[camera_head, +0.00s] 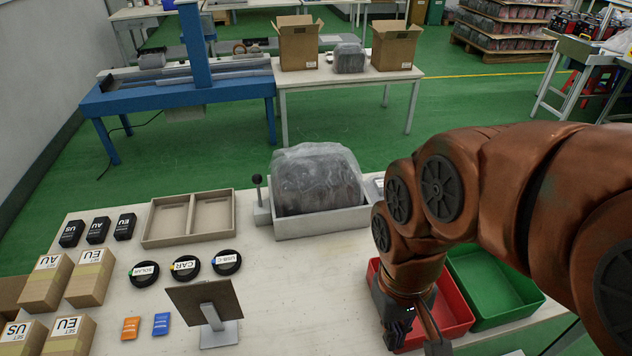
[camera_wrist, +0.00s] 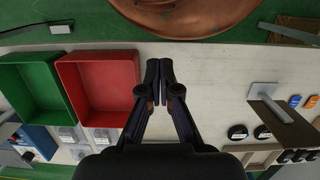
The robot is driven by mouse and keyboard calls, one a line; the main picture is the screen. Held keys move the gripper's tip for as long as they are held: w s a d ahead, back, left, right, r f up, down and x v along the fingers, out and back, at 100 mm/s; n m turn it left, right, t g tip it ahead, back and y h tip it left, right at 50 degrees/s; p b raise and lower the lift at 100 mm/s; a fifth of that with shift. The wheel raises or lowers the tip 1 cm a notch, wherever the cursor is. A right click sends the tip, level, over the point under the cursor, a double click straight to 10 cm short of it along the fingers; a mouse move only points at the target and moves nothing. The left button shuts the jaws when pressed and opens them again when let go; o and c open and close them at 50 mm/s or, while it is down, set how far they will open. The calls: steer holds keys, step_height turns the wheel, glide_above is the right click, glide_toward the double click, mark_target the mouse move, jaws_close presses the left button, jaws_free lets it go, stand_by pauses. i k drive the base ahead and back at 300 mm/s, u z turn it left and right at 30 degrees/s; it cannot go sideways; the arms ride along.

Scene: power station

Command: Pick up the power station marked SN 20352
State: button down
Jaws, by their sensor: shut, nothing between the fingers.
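A bulky dark object wrapped in clear plastic (camera_head: 318,178), likely a power station, sits in a grey tray (camera_head: 322,224) at the back of the near table. No serial number can be read on it. A second plastic-wrapped object (camera_head: 349,58) stands on the far table between two cartons. My gripper (camera_head: 424,335) is at the right of the near table, beside the red bin and in front of the wrapped object, apart from it. In the wrist view my gripper (camera_wrist: 160,75) is shut and empty, with the pale tabletop below it.
A red bin (camera_head: 455,304) and a green bin (camera_head: 497,283) are at the right. A tilted brown panel on a stand (camera_head: 204,302) stands at the front middle. A divided tray (camera_head: 190,218), coiled cables, and small boxes fill the left. Open cartons (camera_head: 297,42) stand on the far table.

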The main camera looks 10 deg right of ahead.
mark_target(306, 176)
steer(key=k, duration=1)
steer(key=u, duration=2.05)
steer(key=i, duration=1.15)
steer(key=z, duration=1.5)
